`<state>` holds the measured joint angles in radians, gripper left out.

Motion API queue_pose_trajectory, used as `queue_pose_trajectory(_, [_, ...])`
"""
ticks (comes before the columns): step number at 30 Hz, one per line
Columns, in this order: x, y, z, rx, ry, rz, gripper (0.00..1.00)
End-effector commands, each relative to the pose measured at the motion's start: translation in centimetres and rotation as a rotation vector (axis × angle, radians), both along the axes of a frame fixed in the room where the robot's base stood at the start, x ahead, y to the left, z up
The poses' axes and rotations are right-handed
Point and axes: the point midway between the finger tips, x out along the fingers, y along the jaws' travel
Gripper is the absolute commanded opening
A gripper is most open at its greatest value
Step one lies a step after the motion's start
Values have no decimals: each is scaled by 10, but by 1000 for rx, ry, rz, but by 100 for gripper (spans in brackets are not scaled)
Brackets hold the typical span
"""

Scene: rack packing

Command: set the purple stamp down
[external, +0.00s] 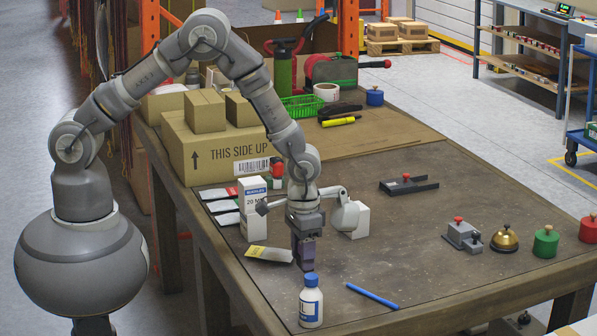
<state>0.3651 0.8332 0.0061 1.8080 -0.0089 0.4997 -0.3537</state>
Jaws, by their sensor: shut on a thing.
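My gripper (307,243) points straight down over the front left part of the table (400,235). It is shut on the purple stamp (308,254), which shows as a dark purple block between and below the fingers. The stamp hangs roughly upright behind the white bottle with the blue label. I cannot tell from this one view whether its bottom touches the tabletop. The fingers hide part of the stamp.
The bottle (311,306) stands close in front. A blue pen (372,296) lies right of it, a yellow-ended packet (268,254) left of the gripper. White boxes (253,192) stand behind. A bell (504,240), green stamp (545,243) and red stamp (588,230) stand right. The middle is clear.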

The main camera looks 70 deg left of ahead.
Motion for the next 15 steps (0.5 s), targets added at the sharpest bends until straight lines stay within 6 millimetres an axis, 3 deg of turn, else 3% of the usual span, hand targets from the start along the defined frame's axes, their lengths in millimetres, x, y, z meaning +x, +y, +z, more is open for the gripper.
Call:
queue_pose_trajectory(5, [8, -3, -7, 1, 2, 0, 18])
queue_pose_trajectory(11, [8, -3, -37, 0, 2, 0, 18])
queue_pose_trajectory(15, [8, -3, -35, 0, 0, 0, 18])
